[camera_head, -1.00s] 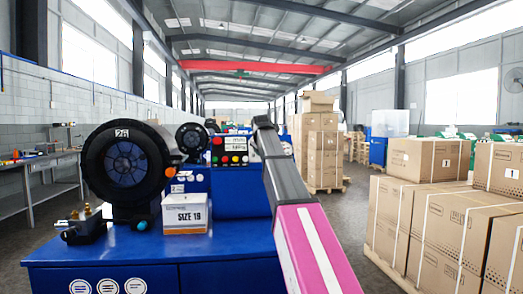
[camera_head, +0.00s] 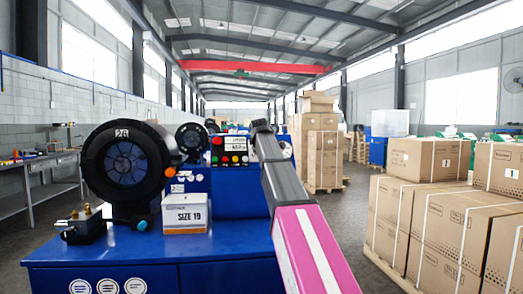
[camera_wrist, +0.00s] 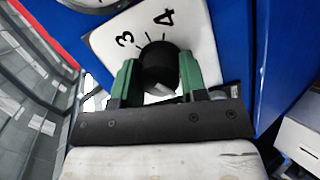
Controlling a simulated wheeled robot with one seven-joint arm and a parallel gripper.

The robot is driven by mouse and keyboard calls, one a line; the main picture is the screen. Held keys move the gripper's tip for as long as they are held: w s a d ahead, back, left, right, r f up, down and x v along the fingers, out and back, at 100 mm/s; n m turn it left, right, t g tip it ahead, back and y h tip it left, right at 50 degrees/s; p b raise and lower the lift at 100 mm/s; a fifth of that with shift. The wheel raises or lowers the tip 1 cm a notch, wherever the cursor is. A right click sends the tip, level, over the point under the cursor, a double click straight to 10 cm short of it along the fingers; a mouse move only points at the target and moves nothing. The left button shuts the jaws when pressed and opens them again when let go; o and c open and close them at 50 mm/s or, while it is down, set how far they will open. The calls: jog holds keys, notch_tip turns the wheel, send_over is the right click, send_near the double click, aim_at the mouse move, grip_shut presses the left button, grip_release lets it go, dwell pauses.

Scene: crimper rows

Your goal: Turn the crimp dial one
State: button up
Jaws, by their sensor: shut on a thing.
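The crimp dial is a black round knob (camera_wrist: 159,68) on a white plate (camera_wrist: 190,30) in the wrist view. The marks 3 and 4 with tick lines show above the knob. My gripper (camera_wrist: 160,80) has its two green fingers on either side of the knob and is shut on it. The lower part of the plate is hidden behind the gripper. In the head view my arm reaches to the blue machine's right side, and its grey end hides most of the dial area (camera_head: 286,146).
The blue crimper (camera_head: 230,190) has a black round head marked 26 (camera_head: 125,160). A button panel (camera_head: 231,152) stands left of my arm. A white box reading SIZE 19 (camera_head: 186,213) sits on the machine's bench. Stacked cartons (camera_head: 430,215) stand at the right, with floor between.

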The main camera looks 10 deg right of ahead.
dwell(0.4)
jog(key=o, duration=0.9)
jog(key=shift+s, duration=0.1)
jog(key=v, duration=1)
jog(key=shift+s+a+r, duration=0.1)
jog(key=shift+s+r, duration=0.15)
jog(key=shift+s, duration=0.05)
